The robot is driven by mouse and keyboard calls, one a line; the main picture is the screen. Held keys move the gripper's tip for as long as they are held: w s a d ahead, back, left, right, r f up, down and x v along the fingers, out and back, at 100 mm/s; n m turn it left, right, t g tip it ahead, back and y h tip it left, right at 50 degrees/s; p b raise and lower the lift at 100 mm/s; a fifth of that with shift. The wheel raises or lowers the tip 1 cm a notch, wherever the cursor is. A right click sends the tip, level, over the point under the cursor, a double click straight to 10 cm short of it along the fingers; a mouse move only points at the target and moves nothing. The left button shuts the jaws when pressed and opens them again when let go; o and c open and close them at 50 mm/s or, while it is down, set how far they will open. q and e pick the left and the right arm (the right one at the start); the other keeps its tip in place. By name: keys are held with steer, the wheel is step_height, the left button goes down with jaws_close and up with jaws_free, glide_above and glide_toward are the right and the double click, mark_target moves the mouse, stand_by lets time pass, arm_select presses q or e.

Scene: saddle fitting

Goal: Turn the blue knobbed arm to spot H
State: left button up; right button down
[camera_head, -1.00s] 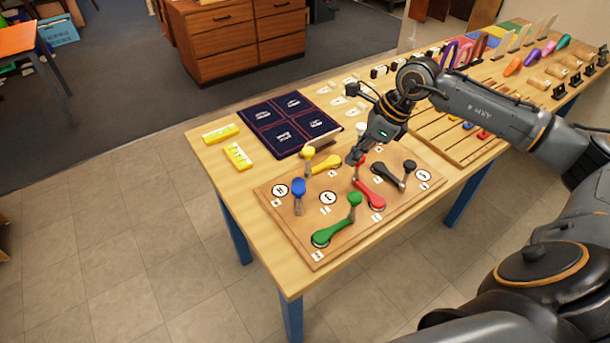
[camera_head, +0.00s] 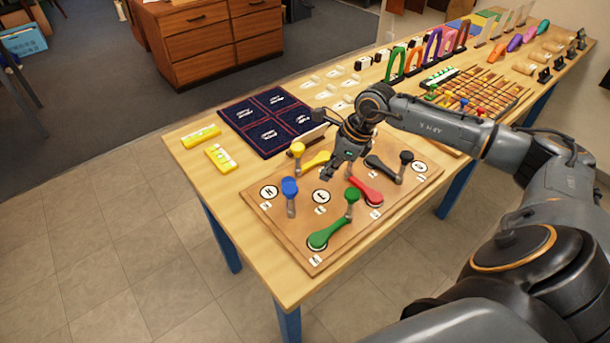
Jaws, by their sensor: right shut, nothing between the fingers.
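The blue knobbed arm (camera_head: 289,187) stands on the wooden board (camera_head: 285,237). Its blue knob sits on an upright grey post, and the rest of the arm cannot be made out. Spot H (camera_head: 268,192), a white disc, is just left of the knob. Another lettered disc (camera_head: 321,196) is to its right. My right gripper (camera_head: 327,175) is shut and empty above the board. It is right of the blue knob and apart from it, between the yellow and red arms. My left gripper is not in view.
Yellow (camera_head: 315,161), red (camera_head: 366,191), green (camera_head: 331,237) and black (camera_head: 381,167) knobbed arms share the board. A dark blue mat (camera_head: 270,120) and two yellow packs (camera_head: 221,158) lie behind and left. Racks and coloured arches crowd the table's far right.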

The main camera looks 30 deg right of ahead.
mark_target(300, 188)
steer(key=p+x, duration=0.1)
steer(key=x, duration=0.3)
steer(key=shift+w, duration=0.1)
steer(key=shift+w+a+r+p, duration=0.1)
steer(key=shift+w+a+p, duration=0.45)
steer(key=shift+w+a, duration=0.85)
steer(key=shift+a, duration=0.1)
